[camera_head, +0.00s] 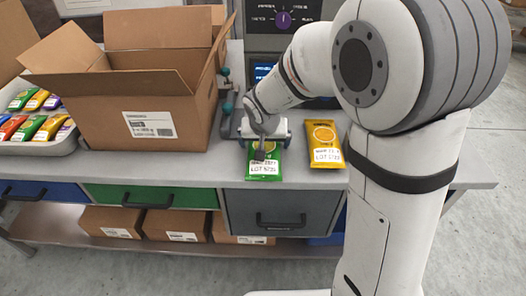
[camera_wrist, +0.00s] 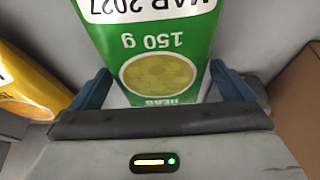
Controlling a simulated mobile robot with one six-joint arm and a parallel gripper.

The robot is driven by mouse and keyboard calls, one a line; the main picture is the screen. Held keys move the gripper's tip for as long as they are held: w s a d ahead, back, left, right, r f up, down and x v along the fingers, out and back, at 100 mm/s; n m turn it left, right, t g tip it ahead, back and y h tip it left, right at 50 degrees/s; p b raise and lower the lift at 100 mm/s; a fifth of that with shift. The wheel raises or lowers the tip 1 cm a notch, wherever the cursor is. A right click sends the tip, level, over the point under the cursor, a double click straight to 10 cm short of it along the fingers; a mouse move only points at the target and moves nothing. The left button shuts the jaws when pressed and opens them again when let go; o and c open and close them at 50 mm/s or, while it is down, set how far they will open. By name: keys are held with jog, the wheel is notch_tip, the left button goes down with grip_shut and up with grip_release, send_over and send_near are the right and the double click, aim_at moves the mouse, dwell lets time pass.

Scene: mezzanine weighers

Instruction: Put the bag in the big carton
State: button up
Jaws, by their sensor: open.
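A green bag (camera_head: 265,172) with a white date label lies on the grey bench near its front edge. It also fills the middle of the wrist view (camera_wrist: 158,60), where "150 g" and a yellow-green disc show upside down. My gripper (camera_head: 262,146) is over the upper end of the green bag. In the wrist view the open fingers (camera_wrist: 165,88) stand on either side of the bag. I cannot tell whether they touch it. The big brown carton (camera_head: 120,112) stands open to the left, flaps up; its inside is mostly hidden.
A yellow bag (camera_head: 324,143) lies just right of the green one. A grey tray (camera_head: 30,146) of several coloured bags sits left of the carton. A machine with a purple knob (camera_head: 283,19) stands behind my gripper. Drawers and smaller cartons (camera_head: 175,227) are below the bench.

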jog(key=c, duration=1)
jog(key=shift+o, duration=0.2)
jog(key=shift+r, duration=0.15)
